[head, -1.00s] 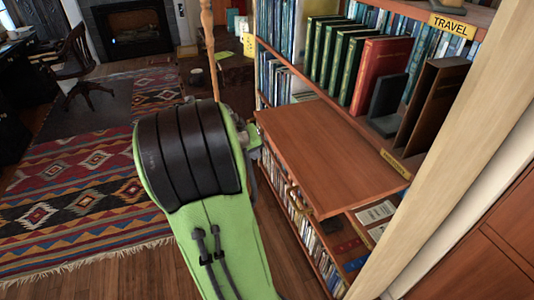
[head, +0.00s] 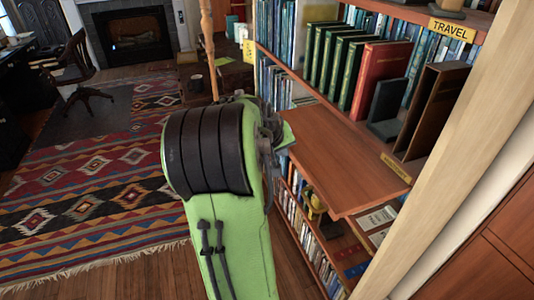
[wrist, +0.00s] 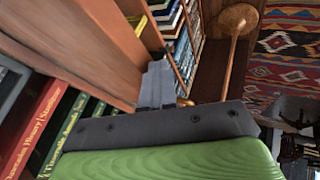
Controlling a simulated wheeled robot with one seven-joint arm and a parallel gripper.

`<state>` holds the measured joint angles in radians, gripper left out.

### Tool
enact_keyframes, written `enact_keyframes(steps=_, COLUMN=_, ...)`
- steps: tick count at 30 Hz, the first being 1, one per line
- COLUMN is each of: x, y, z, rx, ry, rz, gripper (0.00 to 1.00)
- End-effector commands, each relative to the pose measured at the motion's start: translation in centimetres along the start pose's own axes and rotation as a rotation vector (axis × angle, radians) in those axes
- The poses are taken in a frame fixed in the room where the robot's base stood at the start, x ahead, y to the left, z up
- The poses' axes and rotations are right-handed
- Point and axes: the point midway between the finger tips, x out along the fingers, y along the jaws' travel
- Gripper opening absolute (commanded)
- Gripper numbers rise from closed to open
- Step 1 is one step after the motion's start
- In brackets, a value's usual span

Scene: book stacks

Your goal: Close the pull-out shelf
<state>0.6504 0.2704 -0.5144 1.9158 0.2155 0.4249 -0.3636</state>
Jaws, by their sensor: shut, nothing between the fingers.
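The pull-out shelf (head: 345,158) is a flat reddish-brown board in the bookcase, below the row of green and red books. It sticks out to the left past the bookcase front. In the wrist view, the board (wrist: 105,45) runs diagonally across the upper left. My gripper (wrist: 158,82) is shut and empty, with its grey fingers right beside the board's edge. I cannot tell for certain whether they touch it. In the head view, my green and black arm hides the fingers.
The red book (head: 380,75) and dark bookends (head: 388,105) stand above the board. A yellow object (head: 312,205) sits on a lower shelf. A wooden post (head: 208,50) rises behind my arm. A patterned rug (head: 95,185) covers open floor to the left.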

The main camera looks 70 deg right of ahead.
Motion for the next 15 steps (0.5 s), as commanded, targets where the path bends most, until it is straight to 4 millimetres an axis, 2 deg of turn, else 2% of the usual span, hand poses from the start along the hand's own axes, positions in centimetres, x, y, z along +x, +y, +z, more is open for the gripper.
enact_keyframes(steps=1, x=0.8, y=1.8, z=0.2, rx=0.012, ry=-0.004, rz=0.013, gripper=0.00)
enact_keyframes(steps=6, x=3.2, y=6.5, z=0.2, rx=0.011, ry=-0.005, rz=0.014, gripper=0.00)
enact_keyframes(steps=15, x=6.9, y=13.9, z=0.1, rx=0.006, ry=-0.005, rz=0.010, gripper=0.00)
